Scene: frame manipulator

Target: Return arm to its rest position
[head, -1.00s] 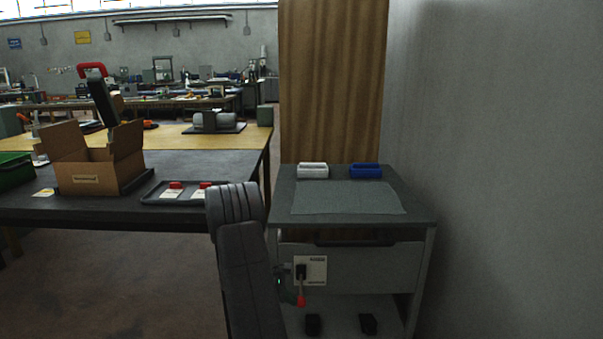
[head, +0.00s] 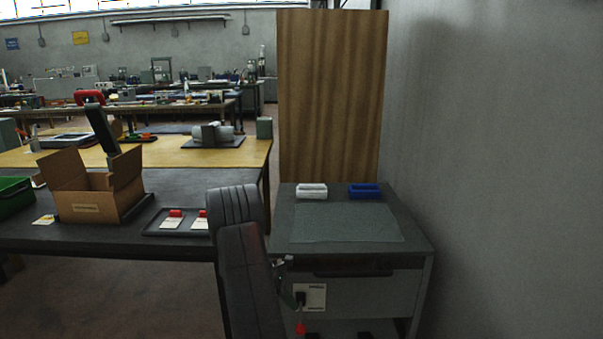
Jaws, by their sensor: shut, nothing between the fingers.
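My arm stands upright at the lower middle of the head view, with a rounded dark grey segmented link. It covers part of the space left of the grey cabinet (head: 268,258). Small metal and greenish parts show at the right edge of the arm, in front of the cabinet. I cannot tell what they belong to. My gripper's fingers do not show clearly, and nothing held can be seen.
On the cabinet top are a grey mat (head: 345,222), a white tray (head: 311,191) and a blue tray (head: 364,190). A dark table (head: 190,188) on the left holds an open cardboard box (head: 90,205), a green bin (head: 14,197) and a tray (head: 152,224) with red-topped items. A wall closes the right side.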

